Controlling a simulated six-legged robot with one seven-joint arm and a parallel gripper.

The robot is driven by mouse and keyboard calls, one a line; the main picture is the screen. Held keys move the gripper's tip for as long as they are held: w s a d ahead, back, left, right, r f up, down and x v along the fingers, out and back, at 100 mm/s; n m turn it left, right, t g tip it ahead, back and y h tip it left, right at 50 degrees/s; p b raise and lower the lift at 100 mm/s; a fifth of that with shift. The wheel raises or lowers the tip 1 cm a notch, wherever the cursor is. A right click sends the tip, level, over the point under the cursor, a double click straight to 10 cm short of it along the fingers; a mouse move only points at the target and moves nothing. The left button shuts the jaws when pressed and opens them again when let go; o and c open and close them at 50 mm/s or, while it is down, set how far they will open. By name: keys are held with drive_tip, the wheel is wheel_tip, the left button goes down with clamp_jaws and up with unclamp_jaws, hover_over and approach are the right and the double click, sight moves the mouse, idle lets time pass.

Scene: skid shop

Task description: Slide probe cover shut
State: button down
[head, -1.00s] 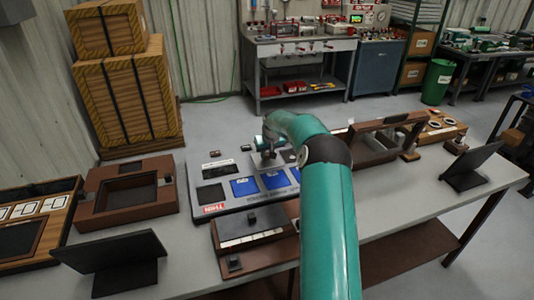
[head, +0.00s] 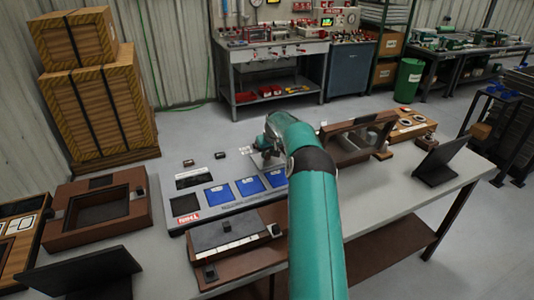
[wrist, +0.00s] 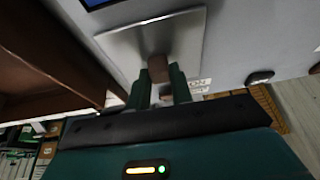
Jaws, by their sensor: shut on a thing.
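My gripper (wrist: 160,90) is shut on a small brown knob (wrist: 158,68) in the wrist view. The knob stands on a flat silvery square plate (wrist: 125,48), which looks like the probe cover. The plate lies on a grey panel (wrist: 228,45). In the head view my gripper (head: 268,158) is over the back right part of the panel (head: 178,220), behind a row of blue squares (head: 250,186). My arm partly hides the plate there, and what lies under the plate is hidden.
A brown box (head: 98,222) and a dark stand (head: 85,275) are left of the panel. A brown tray with a grey block (head: 222,233) is in front. A brown open frame (head: 350,155) stands close to the right, with another dark stand (head: 440,160) beyond.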

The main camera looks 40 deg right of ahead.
drive_tip(key=shift+s+d+r, duration=0.1)
drive_tip(key=shift+d+r, duration=0.05)
drive_tip(key=shift+d, duration=0.3)
drive_tip(key=c, duration=1.2)
unclamp_jaws()
drive_tip(key=shift+d, duration=0.1)
drive_tip(key=shift+c, duration=0.2)
drive_tip(key=shift+a, duration=0.25)
drive_tip(key=v, duration=1.3)
drive_tip(key=shift+s+a+r, duration=0.15)
drive_tip(key=shift+a+r, duration=0.05)
drive_tip(key=shift+r, duration=0.1)
drive_tip(key=shift+s, duration=0.1)
